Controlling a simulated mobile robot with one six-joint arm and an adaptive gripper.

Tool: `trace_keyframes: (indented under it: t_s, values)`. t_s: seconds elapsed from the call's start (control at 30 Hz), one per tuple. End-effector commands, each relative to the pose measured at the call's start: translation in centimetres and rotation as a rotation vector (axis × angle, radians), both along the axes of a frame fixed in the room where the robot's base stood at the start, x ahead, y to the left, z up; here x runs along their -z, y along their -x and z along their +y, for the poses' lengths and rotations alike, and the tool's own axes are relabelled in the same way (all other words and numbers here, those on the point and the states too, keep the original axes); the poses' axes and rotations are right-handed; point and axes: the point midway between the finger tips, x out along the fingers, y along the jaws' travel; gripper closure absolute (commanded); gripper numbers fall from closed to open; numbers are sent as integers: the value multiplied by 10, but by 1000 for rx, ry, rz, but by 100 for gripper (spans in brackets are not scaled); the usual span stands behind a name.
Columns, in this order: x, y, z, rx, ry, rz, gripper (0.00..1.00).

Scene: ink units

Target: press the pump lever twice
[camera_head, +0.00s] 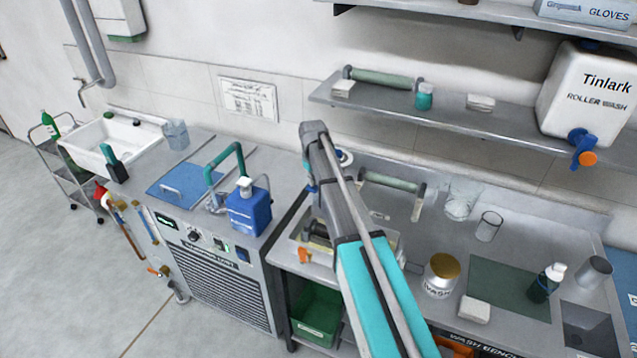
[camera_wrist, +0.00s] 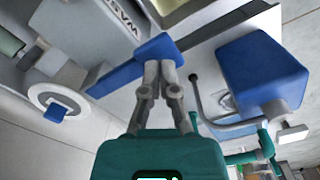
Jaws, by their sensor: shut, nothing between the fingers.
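A long blue bar with a wider block at one end, which looks like the pump lever (camera_wrist: 118,76), crosses the upper middle of the wrist view. My gripper (camera_wrist: 159,66) is shut and empty, with its fingertips at the block end of the bar. I cannot tell whether they touch it. In the head view my arm reaches up from the bottom over the wash bench and hides most of the lever and my fingertips.
A blue bottle with a white pump top (camera_head: 249,210) stands left of my arm, beside a green curved pipe (camera_head: 225,158). It also shows at right in the wrist view (camera_wrist: 262,72). A gold-lidded jar (camera_head: 441,275) and glass beakers stand to the right. A shelf (camera_head: 440,124) overhangs the bench.

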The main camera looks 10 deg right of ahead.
Motion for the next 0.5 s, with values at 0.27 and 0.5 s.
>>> trace_keyframes:
  t_s: [0.27,0.5]
  values:
    - [9,0,0,0,0,0,100]
    - [16,0,0,0,0,0,100]
